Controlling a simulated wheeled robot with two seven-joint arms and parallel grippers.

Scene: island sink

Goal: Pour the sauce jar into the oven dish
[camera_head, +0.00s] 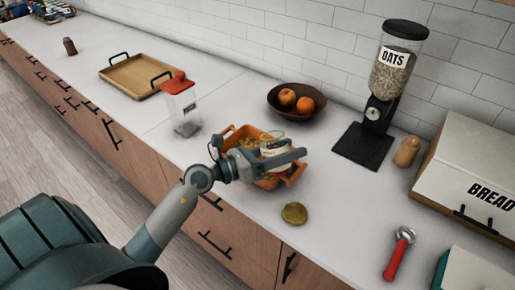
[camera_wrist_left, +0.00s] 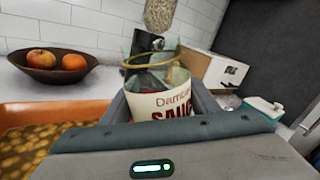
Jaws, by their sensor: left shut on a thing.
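The sauce jar is glass with a white label. My left gripper (camera_head: 290,156) is shut on the sauce jar (camera_head: 273,148), which shows upright or nearly so between the fingers in the left wrist view (camera_wrist_left: 165,104). The jar's mouth is open, with a gold rim, and its upper glass looks clear. The orange oven dish (camera_head: 228,131) stands on the counter with yellowish pieces in it; its edge also shows in the left wrist view (camera_wrist_left: 40,108). In the head view, jar and gripper overlap the dish's right part and hide some of it. My right gripper is out of view.
A gold lid (camera_head: 294,213) lies in front of the dish. A fruit bowl (camera_head: 279,105), an oats dispenser (camera_head: 365,150) and a red-lidded container (camera_head: 182,112) stand around it. A red-handled tool (camera_head: 396,261) lies to the right, near the bread box (camera_head: 450,165).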

